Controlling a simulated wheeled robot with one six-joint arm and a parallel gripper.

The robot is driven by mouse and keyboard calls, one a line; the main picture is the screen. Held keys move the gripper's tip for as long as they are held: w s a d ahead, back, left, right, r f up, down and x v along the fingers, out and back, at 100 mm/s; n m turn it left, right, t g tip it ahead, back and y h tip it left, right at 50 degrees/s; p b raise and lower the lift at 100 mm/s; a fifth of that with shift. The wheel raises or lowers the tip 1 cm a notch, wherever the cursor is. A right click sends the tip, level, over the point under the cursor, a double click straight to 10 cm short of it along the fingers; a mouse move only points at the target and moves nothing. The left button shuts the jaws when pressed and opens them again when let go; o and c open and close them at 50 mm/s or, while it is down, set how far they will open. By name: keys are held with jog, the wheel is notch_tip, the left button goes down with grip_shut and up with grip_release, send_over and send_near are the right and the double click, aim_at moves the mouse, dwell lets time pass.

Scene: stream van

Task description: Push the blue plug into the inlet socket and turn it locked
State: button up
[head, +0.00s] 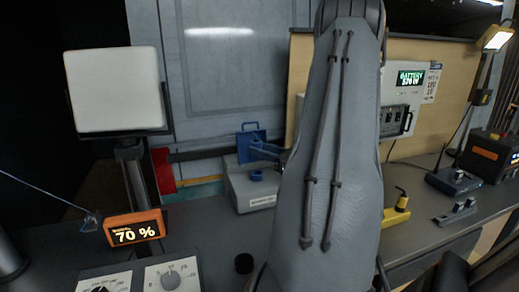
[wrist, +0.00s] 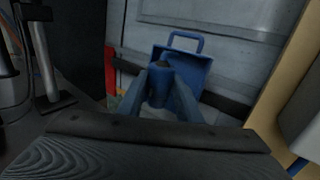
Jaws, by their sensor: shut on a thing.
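The inlet socket is a grey box (head: 250,190) with a raised blue lid (head: 249,128) at its back and a blue ring (head: 256,175) on its top. My gripper (wrist: 161,88) is shut on the blue plug (wrist: 160,68), which stands between the two blue-grey fingers in the wrist view. The blue lid also shows behind the plug in the wrist view (wrist: 196,68).
An orange display (head: 134,229) reading 70 % and dial panels (head: 173,277) stand at the front left. A white panel light (head: 116,90) rises behind them. A yellow device (head: 397,215) and a battery unit (head: 405,95) are to the right. My arm covers the middle.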

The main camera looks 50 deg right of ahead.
dwell(0.4)
jog(key=b, duration=0.3)
send_over(262, 175)
jog(key=shift+w+f, duration=0.1)
jog(key=shift+f, duration=2.25)
jog(key=shift+f+b, duration=1)
jog(key=shift+f, duration=0.65)
jog(key=n+y, duration=0.1)
jog(key=y, duration=0.1)
jog(key=shift+d+n+g+y, duration=0.25)
jog(key=shift+n+g+y, duration=0.05)
jog(key=shift+n+y, duration=0.1)
jog(key=shift+n+g+y, duration=0.3)
jog(key=shift+n+y, duration=0.4)
jog(key=shift+y, duration=0.3)
